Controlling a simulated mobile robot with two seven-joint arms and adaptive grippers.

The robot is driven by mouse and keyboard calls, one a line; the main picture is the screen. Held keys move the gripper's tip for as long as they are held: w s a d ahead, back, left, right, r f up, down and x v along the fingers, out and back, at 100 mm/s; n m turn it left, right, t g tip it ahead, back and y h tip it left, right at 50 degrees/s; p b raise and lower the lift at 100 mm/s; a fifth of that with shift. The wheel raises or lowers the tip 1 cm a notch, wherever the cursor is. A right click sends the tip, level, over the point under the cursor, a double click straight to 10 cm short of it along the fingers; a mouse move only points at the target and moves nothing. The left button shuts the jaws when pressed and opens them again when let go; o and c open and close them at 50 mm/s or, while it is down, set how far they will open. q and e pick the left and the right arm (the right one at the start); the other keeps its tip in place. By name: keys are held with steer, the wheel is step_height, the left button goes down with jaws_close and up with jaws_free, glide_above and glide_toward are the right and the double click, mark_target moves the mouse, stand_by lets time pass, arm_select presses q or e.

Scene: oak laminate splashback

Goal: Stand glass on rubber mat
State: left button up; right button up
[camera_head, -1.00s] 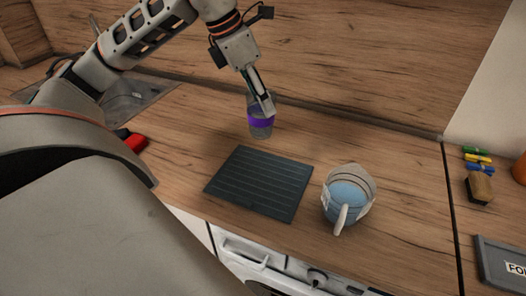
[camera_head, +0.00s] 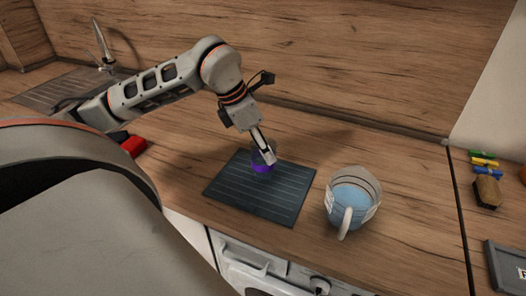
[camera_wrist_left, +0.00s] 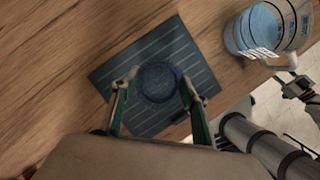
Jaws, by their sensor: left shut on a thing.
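My left gripper (camera_head: 268,152) is shut on a clear glass (camera_head: 258,158) with a purple band. The glass looks upright and is over the far part of the dark ribbed rubber mat (camera_head: 255,200). In the left wrist view, the round glass (camera_wrist_left: 158,82) sits between the two fingers (camera_wrist_left: 158,92), with the mat (camera_wrist_left: 120,72) behind it. I cannot tell whether its base touches the mat. The fingers hide part of the glass.
A brush (camera_head: 487,192), coloured clips (camera_head: 484,160) and a grey framed sign (camera_head: 508,268) are farther right. A red object (camera_head: 133,146) and the sink (camera_head: 70,88) lie left. The counter behind the mug is clear.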

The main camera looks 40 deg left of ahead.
arm_select(q)
steer(key=shift+f, duration=0.7)
steer(key=shift+f, duration=0.15)
steer(key=o, duration=1.6)
steer(key=v, duration=1.2)
steer(key=shift+a, duration=0.1)
